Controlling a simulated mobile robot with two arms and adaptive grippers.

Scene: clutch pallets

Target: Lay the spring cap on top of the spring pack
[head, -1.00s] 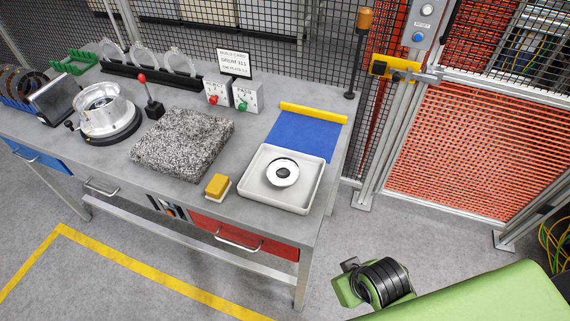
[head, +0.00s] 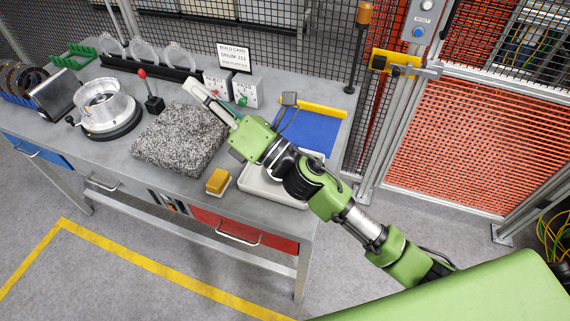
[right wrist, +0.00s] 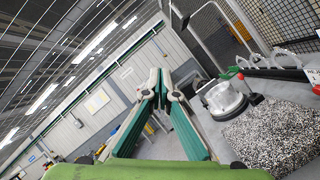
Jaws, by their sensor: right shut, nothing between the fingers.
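My right gripper (head: 192,86) is shut and empty, held above the bench over the far side of the speckled block. Its closed fingertips (right wrist: 160,82) also show in the right wrist view. The white tray (head: 262,192) at the front right of the bench is mostly covered by my right arm. The round silver piece with a dark centre that lay in it earlier, perhaps the spring cap, is hidden. A silver drum (head: 92,121) on a black round base stands at left; it shows in the right wrist view too (right wrist: 222,100). I cannot tell which thing is the spring pack. My left gripper is out of view.
A speckled grey block (head: 170,150) lies mid-bench, with a red-knobbed lever (head: 153,104) behind it. Two button boxes (head: 248,91) and a card (head: 234,58) stand at the back. A yellow sponge-like block (head: 217,181) is at the front edge. A blue mat (head: 318,135) lies right.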

